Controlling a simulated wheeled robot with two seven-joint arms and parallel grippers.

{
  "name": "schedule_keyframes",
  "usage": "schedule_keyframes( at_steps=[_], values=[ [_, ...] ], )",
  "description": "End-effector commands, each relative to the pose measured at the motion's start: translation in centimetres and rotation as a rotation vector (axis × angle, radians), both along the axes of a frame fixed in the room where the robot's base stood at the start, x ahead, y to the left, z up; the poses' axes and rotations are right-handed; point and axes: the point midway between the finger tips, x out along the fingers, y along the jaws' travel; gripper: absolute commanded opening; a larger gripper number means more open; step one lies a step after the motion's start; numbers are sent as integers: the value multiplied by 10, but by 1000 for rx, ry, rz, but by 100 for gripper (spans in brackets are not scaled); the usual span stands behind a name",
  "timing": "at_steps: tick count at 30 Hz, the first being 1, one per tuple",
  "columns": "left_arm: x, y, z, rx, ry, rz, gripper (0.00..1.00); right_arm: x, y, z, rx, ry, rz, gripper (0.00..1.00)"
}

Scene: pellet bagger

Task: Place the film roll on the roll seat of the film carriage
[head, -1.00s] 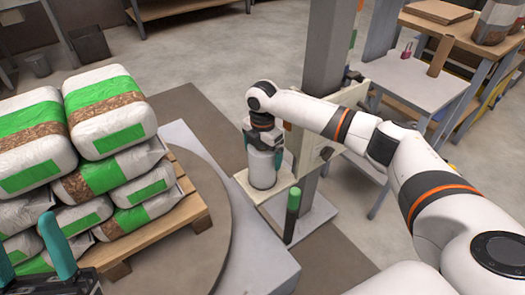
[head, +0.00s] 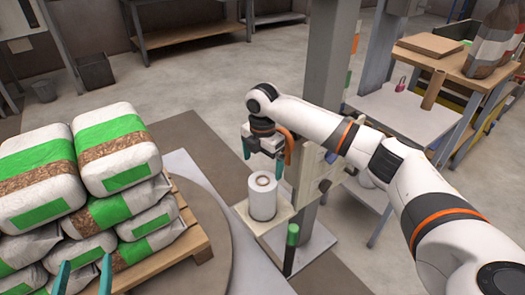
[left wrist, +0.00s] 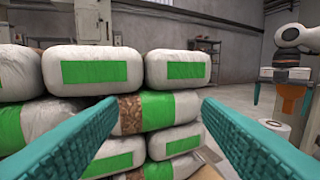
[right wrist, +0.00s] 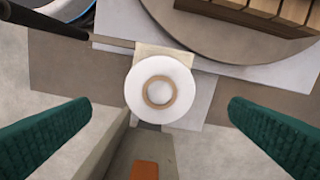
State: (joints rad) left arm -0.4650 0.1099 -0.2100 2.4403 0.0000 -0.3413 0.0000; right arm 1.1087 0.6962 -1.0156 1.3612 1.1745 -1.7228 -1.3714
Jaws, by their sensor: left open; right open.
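The white film roll (head: 263,198) stands upright on the film carriage (head: 281,216), a pale plate beside the grey column. In the right wrist view the film roll (right wrist: 160,91) shows from above with its brown core ring. The roll seat under it is hidden. My right gripper (head: 264,178) is open and empty above the roll, apart from it; its fingers (right wrist: 160,118) are spread wide on both sides in the right wrist view. My left gripper (head: 84,280) is open and empty, in front of the stacked bags; its fingers (left wrist: 158,105) also show in the left wrist view.
White and green bags (head: 118,150) are stacked on a wooden pallet (head: 190,237) on the round turntable (head: 215,270). A green-topped post (head: 292,236) stands close in front of the carriage. The grey column (head: 328,90) rises behind it. Tables stand at the back right.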

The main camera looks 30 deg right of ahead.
Motion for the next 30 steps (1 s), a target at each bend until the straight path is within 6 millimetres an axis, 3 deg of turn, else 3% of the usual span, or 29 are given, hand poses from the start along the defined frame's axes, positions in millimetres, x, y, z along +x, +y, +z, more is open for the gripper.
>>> schedule_keyframes(
  at_steps=[7, 11, 14, 18, 21, 24, 26, 30],
  values=[
    [-4, 5, -25, 42, 165, 11, 59, 0, 0, 19, 0, 0, 1, 100],
    [-5, 6, -30, 49, 191, 13, 59, -2, 12, 10, 12, -15, -3, 100],
    [-5, 6, -31, 50, 195, 13, 59, -7, 45, -18, 56, -65, -22, 100],
    [-5, 6, -31, 49, 193, 13, 59, -28, 119, -61, 213, -187, -110, 100],
    [-5, 6, -31, 49, 193, 13, 59, -47, 169, -76, 377, -277, -224, 100],
    [-5, 6, -31, 49, 192, 13, 59, -69, 206, -76, 558, -349, -371, 100],
    [-5, 6, -30, 49, 192, 13, 59, -81, 221, -71, 669, -386, -473, 100],
    [-5, 6, -30, 49, 192, 13, 59, -108, 230, -46, 922, -470, -743, 100]
  ],
)
